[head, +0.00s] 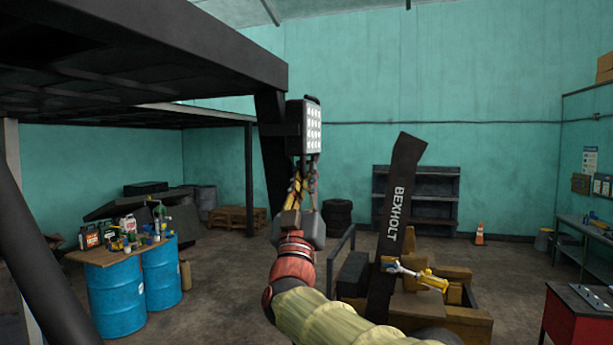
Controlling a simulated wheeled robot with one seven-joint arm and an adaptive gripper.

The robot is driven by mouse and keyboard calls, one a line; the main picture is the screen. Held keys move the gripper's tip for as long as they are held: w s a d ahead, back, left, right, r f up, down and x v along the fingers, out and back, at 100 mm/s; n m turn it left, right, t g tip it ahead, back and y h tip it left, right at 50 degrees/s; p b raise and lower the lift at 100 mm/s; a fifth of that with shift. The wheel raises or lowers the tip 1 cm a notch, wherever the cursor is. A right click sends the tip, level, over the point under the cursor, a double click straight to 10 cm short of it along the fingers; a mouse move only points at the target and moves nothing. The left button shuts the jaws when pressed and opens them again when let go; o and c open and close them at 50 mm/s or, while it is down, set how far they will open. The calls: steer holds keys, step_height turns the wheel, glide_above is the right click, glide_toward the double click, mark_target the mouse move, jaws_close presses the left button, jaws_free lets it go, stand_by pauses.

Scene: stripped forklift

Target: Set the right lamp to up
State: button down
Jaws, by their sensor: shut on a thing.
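The right lamp (304,128) is a dark boxy work lamp with a grid of bright white cells on its face. It sits on the upper part of a black post (270,180), near the picture's middle. Its lit face points toward me and a little to the right, and the housing looks near upright. My gripper (309,163) is at the lamp's lower edge, shut on the lamp, reaching up from below. The exact contact between the fingers and the lamp is too small to make out.
A dark overhead frame (150,45) spans the upper left. A black upright marked BEXHOLT (396,190) stands right of my arm, beside wooden blocks and a yellow-handled tool (420,276). Blue drums (117,298) carry a cluttered board at left. A red cabinet (575,325) stands at lower right.

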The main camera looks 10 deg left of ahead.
steer(key=shift+d, duration=0.1)
steer(key=n+y+b, duration=0.1)
steer(key=n, duration=0.1)
steer(key=d+n+g+y+b, duration=0.1)
steer(key=n+y+b, duration=0.1)
steer(key=d+n+y+b, duration=0.1)
steer(key=y, duration=0.1)
steer(key=shift+s+d+r+n+g+b, duration=0.2)
steer(key=shift+n+g+b, duration=0.1)
steer(key=shift+n+b, duration=0.1)
steer(key=shift+d+r+b, duration=0.3)
steer(key=shift+b, duration=0.1)
steer(key=c, duration=2.2)
jaws_free()
steer(key=shift+d, duration=0.15)
steer(key=shift+o, duration=0.2)
steer(key=v, duration=1.2)
